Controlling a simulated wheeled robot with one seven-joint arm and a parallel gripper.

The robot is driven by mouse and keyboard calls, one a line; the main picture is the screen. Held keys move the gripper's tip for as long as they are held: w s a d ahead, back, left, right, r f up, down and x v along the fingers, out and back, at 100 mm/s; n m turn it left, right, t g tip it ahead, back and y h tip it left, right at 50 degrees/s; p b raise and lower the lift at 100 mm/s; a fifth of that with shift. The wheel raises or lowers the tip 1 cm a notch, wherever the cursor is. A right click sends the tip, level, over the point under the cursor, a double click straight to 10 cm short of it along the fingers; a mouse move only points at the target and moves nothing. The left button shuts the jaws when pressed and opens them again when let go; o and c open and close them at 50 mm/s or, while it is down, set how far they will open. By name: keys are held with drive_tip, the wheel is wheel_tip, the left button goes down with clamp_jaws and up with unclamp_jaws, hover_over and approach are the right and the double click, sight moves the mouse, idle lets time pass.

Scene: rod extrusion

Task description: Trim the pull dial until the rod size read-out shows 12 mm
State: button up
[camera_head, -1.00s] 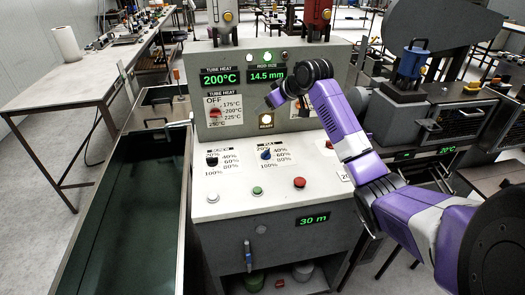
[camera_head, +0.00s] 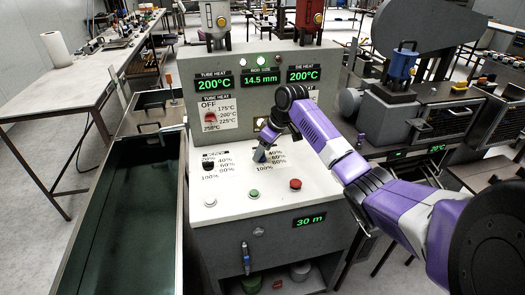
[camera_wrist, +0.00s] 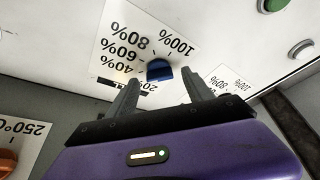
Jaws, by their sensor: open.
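The pull dial is a blue knob (camera_wrist: 159,70) on a white label with percentage marks, seen in the wrist view. My gripper (camera_wrist: 164,88) is open, with its two dark fingers on either side of the knob and apart from it. In the head view my gripper (camera_head: 262,152) points down over the pull dial and hides it. The rod size read-out (camera_head: 261,79) shows 14.5 mm in green.
The screw dial (camera_head: 208,165) sits to the left on the same sloped panel. White, green (camera_head: 253,193) and red (camera_head: 295,184) buttons line the panel's front edge. Tube heat (camera_head: 214,84) and die heat (camera_head: 302,75) read 200°C. A green-lined trough (camera_head: 125,220) stands at left.

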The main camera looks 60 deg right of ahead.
drive_tip(key=shift+w+f, duration=0.15)
drive_tip(key=shift+f, duration=0.2)
clamp_jaws()
drive_tip(key=shift+r+m+p, duration=0.1)
drive_tip(key=shift+m+p, duration=0.2)
drive_tip(key=shift+p, duration=0.1)
drive_tip(key=shift+a+m+p, duration=0.15)
drive_tip(key=shift+m+p, duration=0.35)
drive_tip(key=shift+p, duration=0.1)
drive_tip(key=shift+r+m+h+p, duration=0.1)
drive_tip(key=shift+m+h+p, duration=0.6)
drive_tip(key=shift+m+p, duration=0.5)
drive_tip(key=shift+w+m+g+h+p, duration=0.1)
drive_tip(key=shift+m+g+h+p, duration=0.3)
drive_tip(key=shift+m+p, duration=0.65)
drive_tip(key=shift+m+g+h+p, duration=0.3)
drive_tip(key=shift+m+h+p, duration=0.15)
drive_tip(key=shift+m, duration=1)
